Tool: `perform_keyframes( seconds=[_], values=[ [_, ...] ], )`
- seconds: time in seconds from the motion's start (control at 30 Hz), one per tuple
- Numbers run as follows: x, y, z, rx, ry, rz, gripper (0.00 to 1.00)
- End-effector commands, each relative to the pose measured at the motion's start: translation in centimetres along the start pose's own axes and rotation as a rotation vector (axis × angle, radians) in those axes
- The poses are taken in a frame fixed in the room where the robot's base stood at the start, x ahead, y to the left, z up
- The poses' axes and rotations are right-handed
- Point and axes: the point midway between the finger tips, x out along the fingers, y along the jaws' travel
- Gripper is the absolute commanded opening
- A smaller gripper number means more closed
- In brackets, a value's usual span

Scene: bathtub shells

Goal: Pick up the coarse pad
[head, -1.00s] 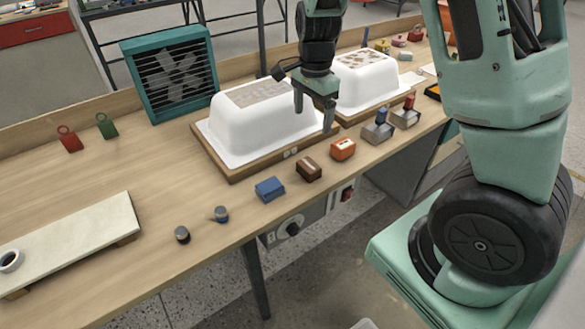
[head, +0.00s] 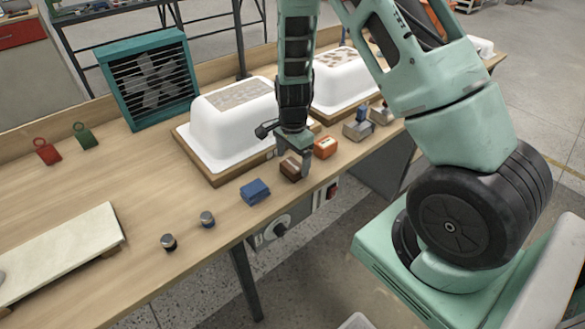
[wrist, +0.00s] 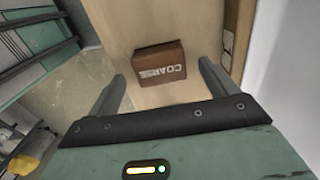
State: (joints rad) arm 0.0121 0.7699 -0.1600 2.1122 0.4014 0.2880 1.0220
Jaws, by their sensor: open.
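The coarse pad (wrist: 160,63) is a brown block with the word COARSE in pale letters, upside down in the wrist view. It lies near the table's front edge, and in the head view the brown pad (head: 291,169) is partly covered by my gripper. My gripper (wrist: 168,92) is open and empty in the wrist view, its two fingers reaching toward the pad's two sides. In the head view my gripper (head: 294,163) points down right at the pad.
A blue block (head: 255,191) lies left of the pad and an orange block (head: 325,147) right of it. A white tub shell (head: 232,122) on a wooden base stands behind. Two small dark-and-grey knobs (head: 207,219) stand farther left. The table's front edge is close.

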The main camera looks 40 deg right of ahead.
Motion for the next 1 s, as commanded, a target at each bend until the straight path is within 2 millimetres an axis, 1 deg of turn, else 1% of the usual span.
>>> perform_keyframes(
  seconds=[0.1, 0.2, 0.3, 0.5, 0.57, 0.6, 0.67, 0.7, 0.73, 0.77, 1.0],
  values=[
    [1.6, 0.1, 0.0, 0.001, -0.001, 0.003, 0.85],
    [2.6, 0.1, 0.0, 0.001, -0.001, 0.002, 0.85],
    [3.0, 0.0, 0.1, 0.000, 0.000, 0.000, 0.85],
    [3.0, 0.0, 0.1, 0.000, 0.000, -0.001, 0.85],
    [3.0, 0.0, 0.1, 0.000, 0.000, -0.001, 0.69],
    [3.0, 0.0, 0.1, 0.000, 0.000, -0.001, 0.58],
    [3.0, 0.0, 0.1, 0.000, 0.000, -0.001, 0.41],
    [3.0, 0.0, 0.1, 0.000, 0.000, -0.001, 0.37],
    [3.0, 0.0, 0.1, 0.000, 0.000, -0.001, 0.37],
    [2.9, 0.0, 0.1, 0.000, 0.000, -0.001, 0.33],
    [2.7, 0.0, 0.1, 0.000, 0.000, -0.001, 0.33]
  ],
)
